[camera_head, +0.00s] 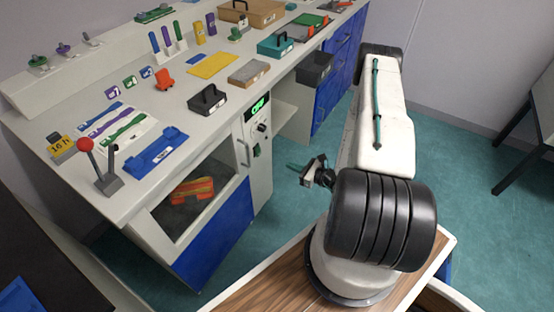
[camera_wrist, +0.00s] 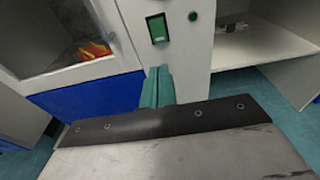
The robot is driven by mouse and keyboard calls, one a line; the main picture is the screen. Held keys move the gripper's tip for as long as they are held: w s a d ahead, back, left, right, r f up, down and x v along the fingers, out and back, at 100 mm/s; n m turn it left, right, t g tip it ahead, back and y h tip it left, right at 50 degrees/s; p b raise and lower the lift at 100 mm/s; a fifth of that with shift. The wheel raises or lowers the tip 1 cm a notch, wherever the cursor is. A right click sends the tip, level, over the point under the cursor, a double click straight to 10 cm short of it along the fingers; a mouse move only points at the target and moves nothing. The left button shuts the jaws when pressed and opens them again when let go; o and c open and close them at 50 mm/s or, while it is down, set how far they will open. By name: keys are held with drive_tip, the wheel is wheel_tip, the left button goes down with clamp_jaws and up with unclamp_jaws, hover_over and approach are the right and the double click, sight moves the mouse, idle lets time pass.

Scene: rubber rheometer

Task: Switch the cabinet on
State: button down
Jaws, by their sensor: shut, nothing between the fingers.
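The cabinet (camera_head: 195,215) stands under the bench, with a glass upper door over a blue lower part. Its narrow control panel has a lit green display (camera_head: 258,107), a dark knob (camera_head: 262,127) and, lower, a small green switch (camera_head: 257,150). In the wrist view, the green switch (camera_wrist: 158,28) in a dark frame is just beyond my fingertips, with a round dark green knob (camera_wrist: 193,16) to its right. My gripper (camera_head: 292,167) has teal fingers, shut and empty, which also show in the wrist view (camera_wrist: 157,75). It is apart from the panel. The switch's position is unclear.
An orange and yellow item (camera_head: 192,189) lies behind the cabinet's glass. A door handle (camera_head: 243,153) stands out left of the panel. A red-knobbed lever (camera_head: 86,145) and several trays and boxes stand on the bench. Open floor (camera_head: 295,205) lies between the cabinet and my arm.

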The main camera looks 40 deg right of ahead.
drive_tip(key=x, duration=1.3)
drive_tip(key=shift+w, duration=0.15)
drive_tip(key=shift+w+a, duration=0.1)
drive_tip(key=shift+a, duration=0.05)
approach(259, 154)
drive_tip(key=s+d+f, duration=0.3)
drive_tip(key=s, duration=0.3)
drive_tip(key=shift+s+a+f, duration=0.15)
drive_tip(key=shift+a, duration=0.05)
drive_tip(key=shift+a, duration=0.1)
